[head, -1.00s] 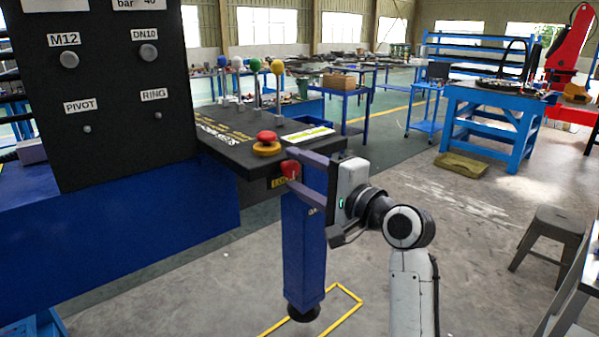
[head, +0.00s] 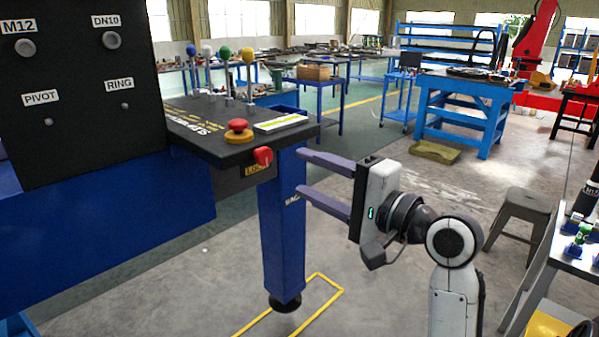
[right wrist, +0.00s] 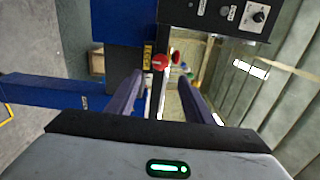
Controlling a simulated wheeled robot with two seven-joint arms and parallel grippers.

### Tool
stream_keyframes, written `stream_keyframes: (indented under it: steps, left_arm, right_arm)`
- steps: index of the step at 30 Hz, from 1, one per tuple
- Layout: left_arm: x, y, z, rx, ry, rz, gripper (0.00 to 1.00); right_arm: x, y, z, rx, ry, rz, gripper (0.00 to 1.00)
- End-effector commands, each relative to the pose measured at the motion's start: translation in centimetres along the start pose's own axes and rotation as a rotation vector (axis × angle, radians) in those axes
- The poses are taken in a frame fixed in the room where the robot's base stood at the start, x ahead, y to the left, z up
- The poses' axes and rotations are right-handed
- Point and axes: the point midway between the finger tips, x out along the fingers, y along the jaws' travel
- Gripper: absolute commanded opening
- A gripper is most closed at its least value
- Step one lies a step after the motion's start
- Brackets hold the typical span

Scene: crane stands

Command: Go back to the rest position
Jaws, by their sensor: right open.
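My right gripper (head: 322,182) is in the head view, right of the blue pedestal (head: 281,235). Its two purple fingers are apart, point left, and hold nothing. A red knob (head: 263,156) on the front edge of the black control desk (head: 200,140) is left of the fingertips, with a gap between. In the right wrist view the red knob (right wrist: 160,62) shows beyond the open fingers (right wrist: 160,90). My left gripper is not in view.
A dark panel (head: 75,75) with labelled knobs stands at the left. The desk carries a red mushroom button (head: 238,128) and several colored-ball levers. A stool (head: 520,215) and a bench (head: 585,250) stand at the right. The floor between is clear.

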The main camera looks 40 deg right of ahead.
Motion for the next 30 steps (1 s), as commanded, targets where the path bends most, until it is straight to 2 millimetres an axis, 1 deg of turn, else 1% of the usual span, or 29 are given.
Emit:
stream_keyframes:
  steps: [16,17,19,20,23,24,26,27,29,30]
  left_arm:
    - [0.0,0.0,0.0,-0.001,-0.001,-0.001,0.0]
    - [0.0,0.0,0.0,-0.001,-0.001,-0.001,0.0]
    - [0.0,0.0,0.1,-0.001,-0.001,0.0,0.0]
    - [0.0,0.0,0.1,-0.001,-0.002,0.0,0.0]
    - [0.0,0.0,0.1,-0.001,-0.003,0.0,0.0]
    - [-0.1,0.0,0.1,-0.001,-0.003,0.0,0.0]
    - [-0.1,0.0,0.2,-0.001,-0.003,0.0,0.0]
    - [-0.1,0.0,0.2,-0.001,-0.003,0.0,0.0]
    - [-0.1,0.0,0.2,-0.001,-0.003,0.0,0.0]
    - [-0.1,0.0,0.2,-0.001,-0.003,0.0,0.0]
  right_arm:
    - [-0.1,0.0,0.0,0.0,0.0,0.0,0.47]
    - [0.0,0.2,0.0,-0.003,0.0,0.003,0.47]
    - [0.4,1.2,0.0,-0.024,0.002,0.023,0.47]
    - [0.8,2.1,0.0,-0.044,0.002,0.042,0.47]
    - [2.2,6.8,0.4,-0.157,0.0,0.132,0.47]
    - [2.8,9.4,0.8,-0.222,-0.006,0.179,0.47]
    - [3.3,13.8,1.6,-0.335,-0.025,0.255,0.47]
    - [3.4,16.9,2.2,-0.418,-0.044,0.304,0.47]
    - [3.1,21.4,3.5,-0.541,-0.083,0.372,0.47]
    - [2.6,24.3,4.4,-0.623,-0.114,0.412,0.47]
